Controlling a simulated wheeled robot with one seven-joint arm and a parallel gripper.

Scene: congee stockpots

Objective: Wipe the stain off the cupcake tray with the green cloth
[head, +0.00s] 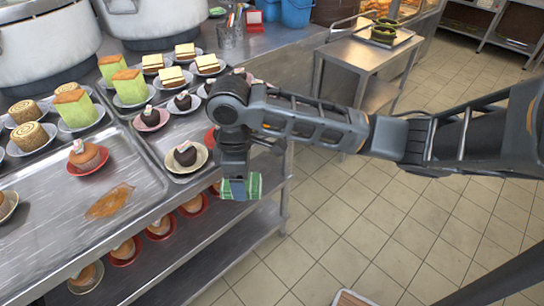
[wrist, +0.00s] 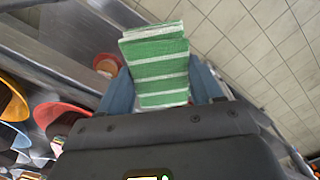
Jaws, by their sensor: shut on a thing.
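The green cloth (head: 254,186) with pale stripes is held in my gripper (head: 240,188), off the table's front edge and above the floor. In the wrist view the cloth (wrist: 160,62) is a folded block between the two blue fingers of my gripper (wrist: 160,90), which are shut on it. The brown-orange stain (head: 110,201) is a smear on the bare metal of the cupcake tray (head: 60,215) at the left of the head view. The cloth is to the right of the stain and apart from it. A cupcake (head: 84,154) on a red plate stands behind the stain.
A chocolate cupcake (head: 185,153) on a pale plate stands close to my gripper. Plated cakes and large pots (head: 45,40) fill the back of the table. Cupcakes on red plates (head: 160,226) sit on the shelf below.

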